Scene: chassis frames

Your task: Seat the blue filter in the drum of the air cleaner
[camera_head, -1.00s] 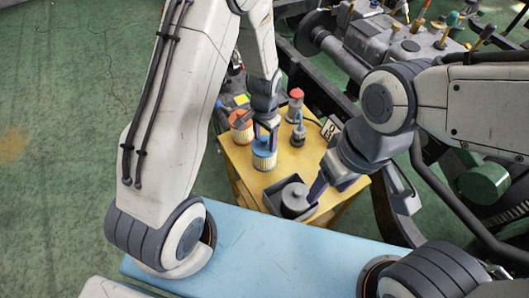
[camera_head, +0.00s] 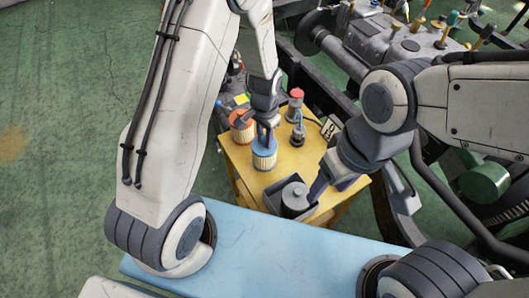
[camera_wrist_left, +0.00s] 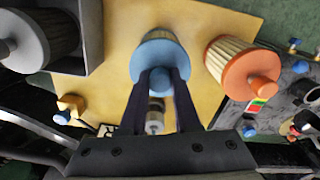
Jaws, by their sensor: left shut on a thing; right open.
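The blue filter (camera_head: 264,156), a pale pleated cylinder with a blue top and knob, is upright at the yellow table (camera_head: 244,182). My left gripper (camera_head: 265,133) comes from above, its fingers shut on the knob. In the left wrist view the blue filter (camera_wrist_left: 160,58) has its knob between both fingers (camera_wrist_left: 162,82). I cannot tell whether its bottom touches the table. My right gripper (camera_head: 318,189) is open beside a grey-topped filter (camera_head: 296,195), partly hidden by its own wrist. I cannot make out the air cleaner's drum for certain.
The grey-topped filter stands in a grey bin (camera_head: 272,203) at the table's front. An orange-topped filter (camera_head: 242,128) is left of the blue one. A red-topped bottle (camera_head: 295,98) and small grey part (camera_head: 298,134) stand behind. Dark chassis rails (camera_head: 312,88) lie beyond.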

